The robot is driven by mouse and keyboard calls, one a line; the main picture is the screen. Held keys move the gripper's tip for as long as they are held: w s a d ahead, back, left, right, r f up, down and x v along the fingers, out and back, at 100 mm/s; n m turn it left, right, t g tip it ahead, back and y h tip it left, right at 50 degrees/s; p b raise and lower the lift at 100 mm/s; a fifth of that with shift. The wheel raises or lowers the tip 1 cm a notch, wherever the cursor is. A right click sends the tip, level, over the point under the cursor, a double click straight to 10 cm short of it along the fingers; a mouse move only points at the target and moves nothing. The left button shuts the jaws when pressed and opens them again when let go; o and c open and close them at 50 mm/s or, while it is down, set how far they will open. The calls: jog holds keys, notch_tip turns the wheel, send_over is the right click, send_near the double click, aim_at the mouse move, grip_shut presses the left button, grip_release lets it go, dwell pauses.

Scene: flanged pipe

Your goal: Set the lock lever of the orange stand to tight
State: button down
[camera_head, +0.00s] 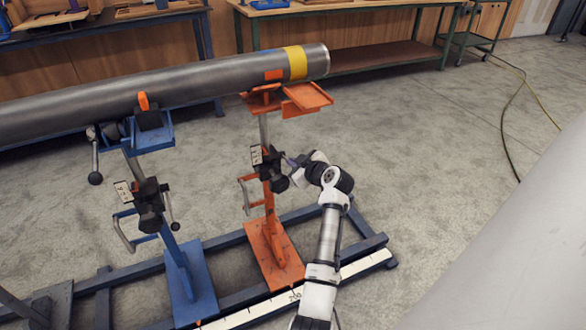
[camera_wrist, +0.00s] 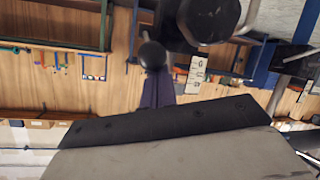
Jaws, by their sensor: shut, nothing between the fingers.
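The orange stand (camera_head: 270,245) stands on the rail and holds up the pipe's right end with its orange top plate (camera_head: 305,98). Its dark clamp (camera_head: 273,172) sits partway up the post, beside a small white marked plate (camera_head: 256,155). My gripper (camera_head: 291,161) is at the right side of this clamp, shut and empty. In the wrist view, a black ball knob (camera_wrist: 152,54), seemingly the lock lever's end, is right at the purple fingertips (camera_wrist: 156,82). I cannot tell whether they touch. A larger dark round part (camera_wrist: 208,18) is just beyond. The lever is mostly hidden in the head view.
A grey pipe (camera_head: 190,85) with a yellow band rests across the orange stand and a blue stand (camera_head: 190,280) on the left. A blue base rail (camera_head: 365,245) runs below. Workbenches (camera_head: 380,55) line the back.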

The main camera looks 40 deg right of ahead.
jog(key=f+t+b, duration=0.1)
jog(key=f+b, duration=0.1)
jog(key=b, duration=0.4)
jog(key=s+f+t+b, duration=0.1)
jog(key=f+t+b, duration=0.1)
jog(key=b, duration=0.4)
jog(key=shift+s+a+f, duration=0.15)
jog(key=shift+f, duration=0.1)
jog(key=shift+t+h+b, duration=0.3)
jog(key=shift+b, duration=0.45)
jog(key=shift+r, duration=0.1)
